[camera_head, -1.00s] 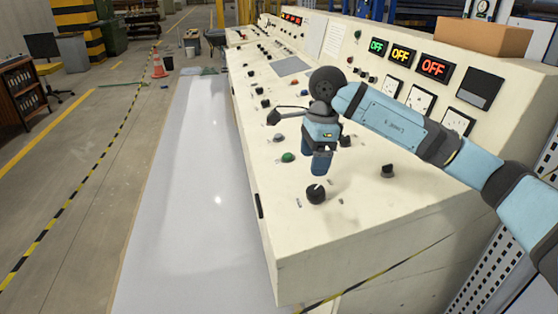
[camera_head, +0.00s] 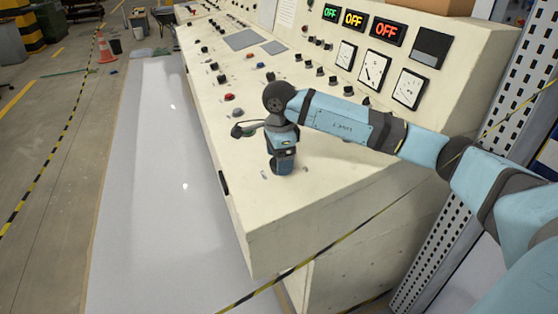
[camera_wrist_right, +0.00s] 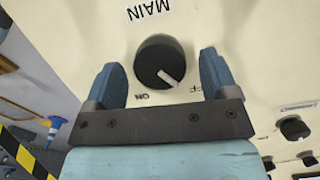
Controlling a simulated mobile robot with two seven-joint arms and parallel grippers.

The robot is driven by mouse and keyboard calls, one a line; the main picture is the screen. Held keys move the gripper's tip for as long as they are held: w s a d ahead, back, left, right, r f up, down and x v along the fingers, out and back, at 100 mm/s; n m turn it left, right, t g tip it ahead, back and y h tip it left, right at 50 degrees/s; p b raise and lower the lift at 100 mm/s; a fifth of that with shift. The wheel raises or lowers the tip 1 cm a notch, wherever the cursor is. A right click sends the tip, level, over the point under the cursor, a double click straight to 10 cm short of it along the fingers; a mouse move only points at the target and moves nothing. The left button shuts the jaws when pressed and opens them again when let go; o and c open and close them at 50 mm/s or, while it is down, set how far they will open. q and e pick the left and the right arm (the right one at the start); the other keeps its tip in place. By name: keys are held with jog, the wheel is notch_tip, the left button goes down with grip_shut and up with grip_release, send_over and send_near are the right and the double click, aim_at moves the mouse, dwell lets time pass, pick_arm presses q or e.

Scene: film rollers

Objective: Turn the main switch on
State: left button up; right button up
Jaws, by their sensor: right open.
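The main switch is a round black knob (camera_wrist_right: 160,62) with a white pointer line, on the cream panel. In the right wrist view it lies under a "MAIN" label. Its line points to the lower right, towards the "OFF" mark and away from "ON". My right gripper (camera_wrist_right: 162,68) is open, with one blue finger on each side of the knob; contact cannot be seen. In the head view the right gripper (camera_head: 283,166) points down at the near part of the panel and hides the knob. My left gripper is out of view.
The cream console (camera_head: 310,205) carries several other knobs and buttons. Its upright back has dial gauges (camera_head: 374,70) and green, yellow and red displays (camera_head: 388,31), all reading OFF. A brown box (camera_head: 440,5) sits on top.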

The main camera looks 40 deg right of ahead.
jog(key=shift+f, duration=0.25)
jog(key=c, duration=0.9)
jog(key=shift+c, duration=0.2)
